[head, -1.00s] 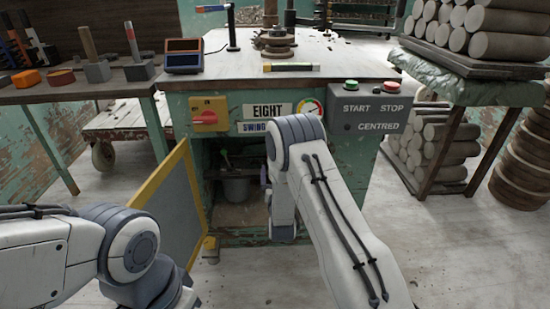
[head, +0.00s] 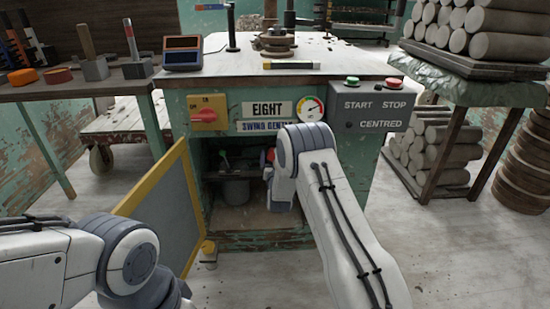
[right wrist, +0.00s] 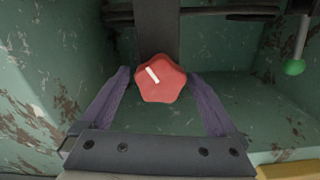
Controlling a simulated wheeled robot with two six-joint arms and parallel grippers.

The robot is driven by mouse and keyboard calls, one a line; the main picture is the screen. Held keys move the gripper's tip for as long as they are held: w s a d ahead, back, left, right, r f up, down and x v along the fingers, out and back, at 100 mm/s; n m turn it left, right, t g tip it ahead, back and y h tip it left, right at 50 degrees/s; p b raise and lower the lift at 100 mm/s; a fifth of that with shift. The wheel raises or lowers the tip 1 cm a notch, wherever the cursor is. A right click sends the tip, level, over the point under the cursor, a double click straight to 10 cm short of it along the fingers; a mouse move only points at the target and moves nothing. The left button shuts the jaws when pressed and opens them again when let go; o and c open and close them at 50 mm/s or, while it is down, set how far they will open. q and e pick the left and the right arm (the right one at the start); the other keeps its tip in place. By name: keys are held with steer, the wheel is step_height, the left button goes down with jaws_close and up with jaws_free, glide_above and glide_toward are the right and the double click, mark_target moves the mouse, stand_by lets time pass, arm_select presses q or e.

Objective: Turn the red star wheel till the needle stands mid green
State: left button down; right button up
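The red star wheel (right wrist: 161,80) is in the middle of the right wrist view, with a white mark slanting toward its upper left. A bit of it shows in the head view (head: 270,154), inside the open cabinet. My right gripper (right wrist: 158,74) is open. Its fingertips stand left and right of the wheel with small gaps; whether they reach past its front face I cannot tell. The round gauge (head: 311,108) on the cabinet front has coloured bands, green among them; its needle is too small to read surely. My left gripper is out of view.
A yellow-edged door (head: 160,213) stands open at the cabinet's left. A green-knobbed lever (right wrist: 296,62) is right of the wheel. A start-stop box (head: 371,108) is above right, a red switch (head: 205,116) above left.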

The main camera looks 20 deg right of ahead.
steer(key=c, duration=1.2)
steer(key=shift+c, duration=0.2)
steer(key=shift+n, duration=0.4)
steer(key=n+p, duration=0.1)
steer(key=n, duration=0.1)
steer(key=shift+n+p, duration=0.3)
steer(key=shift+n, duration=0.1)
steer(key=n+p, duration=0.2)
steer(key=n, duration=0.3)
steer(key=n+p, duration=0.1)
steer(key=n, duration=0.4)
steer(key=shift+a, duration=0.1)
steer(key=n+p, duration=0.1)
steer(key=n, duration=0.3)
steer(key=shift+f+p, duration=0.1)
steer(key=shift+p, duration=0.2)
